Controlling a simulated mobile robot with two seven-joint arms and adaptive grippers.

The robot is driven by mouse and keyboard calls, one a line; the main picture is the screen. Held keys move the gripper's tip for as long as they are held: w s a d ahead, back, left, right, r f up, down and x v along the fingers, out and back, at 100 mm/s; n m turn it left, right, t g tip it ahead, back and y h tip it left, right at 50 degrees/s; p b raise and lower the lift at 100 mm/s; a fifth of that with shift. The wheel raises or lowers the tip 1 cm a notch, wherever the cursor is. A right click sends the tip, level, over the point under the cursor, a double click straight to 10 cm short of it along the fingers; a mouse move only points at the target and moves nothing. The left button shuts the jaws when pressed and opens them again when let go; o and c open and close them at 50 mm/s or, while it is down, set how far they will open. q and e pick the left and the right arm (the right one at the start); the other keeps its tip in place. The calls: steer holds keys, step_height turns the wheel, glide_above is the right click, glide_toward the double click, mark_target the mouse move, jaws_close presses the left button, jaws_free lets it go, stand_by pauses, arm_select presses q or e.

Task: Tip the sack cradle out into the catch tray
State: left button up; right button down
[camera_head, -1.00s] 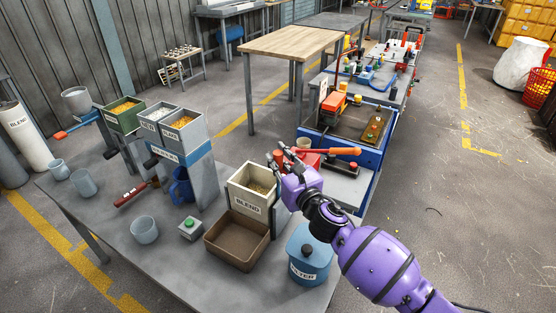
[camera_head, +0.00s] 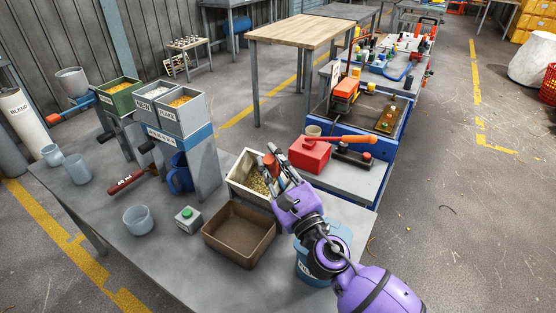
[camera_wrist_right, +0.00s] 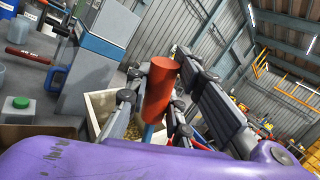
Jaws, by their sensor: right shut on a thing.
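The sack cradle is a cream open box (camera_head: 236,181) with yellow grain (camera_head: 258,184) in it, just behind the catch tray. It appears tilted forward, and its front label is out of sight. The catch tray (camera_head: 238,254) is brown, shallow and looks empty. My right gripper (camera_head: 274,172) is at the cradle's right side, shut on a red upright handle (camera_head: 269,163). In the right wrist view the red handle (camera_wrist_right: 161,90) stands between the fingers, with the cream box (camera_wrist_right: 98,112) behind. My left gripper is out of view.
A blue lidded bin (camera_head: 312,277) is under my right wrist. A green-button box (camera_head: 188,220) and a clear cup (camera_head: 138,220) stand left of the tray. The hopper stand (camera_head: 205,170) is behind left, and a red box (camera_head: 309,154) is behind right.

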steer(key=s+a+f+n+b, duration=0.1)
steer(key=b, duration=0.1)
steer(key=s+f+n+y+b, duration=0.1)
steer(key=b, duration=0.1)
steer(key=shift+s+a+n+t, duration=0.3)
steer(key=shift+s+a+n, duration=0.05)
steer(key=shift+n, duration=0.05)
steer(key=c, duration=1.5)
jaws_free()
steer(key=shift+c, duration=0.2)
steer(key=s+d, duration=0.7)
steer(key=s, duration=0.6)
steer(key=shift+f, duration=0.4)
steer(key=shift+s, duration=0.1)
